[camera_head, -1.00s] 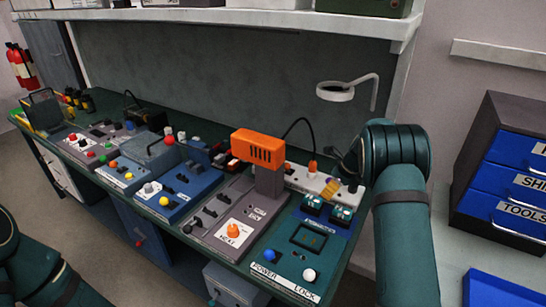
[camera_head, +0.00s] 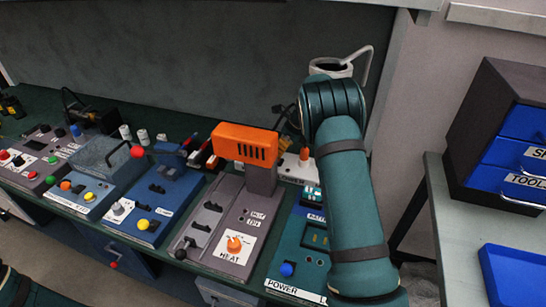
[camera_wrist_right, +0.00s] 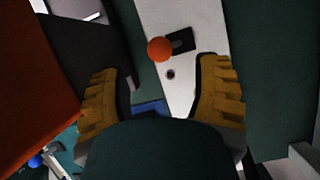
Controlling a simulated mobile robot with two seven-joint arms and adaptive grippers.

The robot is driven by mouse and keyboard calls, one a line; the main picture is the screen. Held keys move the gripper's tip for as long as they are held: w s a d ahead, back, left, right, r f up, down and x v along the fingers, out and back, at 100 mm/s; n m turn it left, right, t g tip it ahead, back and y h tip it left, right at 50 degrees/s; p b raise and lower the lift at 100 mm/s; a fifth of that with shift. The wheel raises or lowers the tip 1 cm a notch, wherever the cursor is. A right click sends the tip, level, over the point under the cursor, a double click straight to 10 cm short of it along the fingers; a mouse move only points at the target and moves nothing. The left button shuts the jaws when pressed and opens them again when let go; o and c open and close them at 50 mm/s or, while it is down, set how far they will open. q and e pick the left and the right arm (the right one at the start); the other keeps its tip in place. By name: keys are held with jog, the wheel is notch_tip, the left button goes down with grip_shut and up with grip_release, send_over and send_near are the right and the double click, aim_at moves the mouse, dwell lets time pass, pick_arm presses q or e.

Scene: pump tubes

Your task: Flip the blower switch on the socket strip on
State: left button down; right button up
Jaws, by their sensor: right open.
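The white socket strip (camera_head: 291,171) lies at the back of the bench, partly hidden behind my right arm. An orange piece (camera_head: 304,154) stands up from it. In the right wrist view the strip (camera_wrist_right: 188,92) runs between my fingers. A round orange knob (camera_wrist_right: 159,49) sits there at the left end of a black slot (camera_wrist_right: 182,41), with a small dark hole below. My right gripper (camera_wrist_right: 160,88) is open, its yellow fingers apart and nothing between them; the knob is beyond the fingertips. In the head view my forearm mostly hides this gripper. My left gripper is out of view.
The orange blower (camera_head: 245,143) stands on a grey post just left of my right arm; its orange side (camera_wrist_right: 35,85) is close to the left finger. Control panels with knobs line the bench to the left. A drawer cabinet (camera_head: 490,130) stands right.

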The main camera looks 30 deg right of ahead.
jog(key=shift+b+x, duration=0.5)
jog(key=shift+x, duration=2.65)
grip_shut()
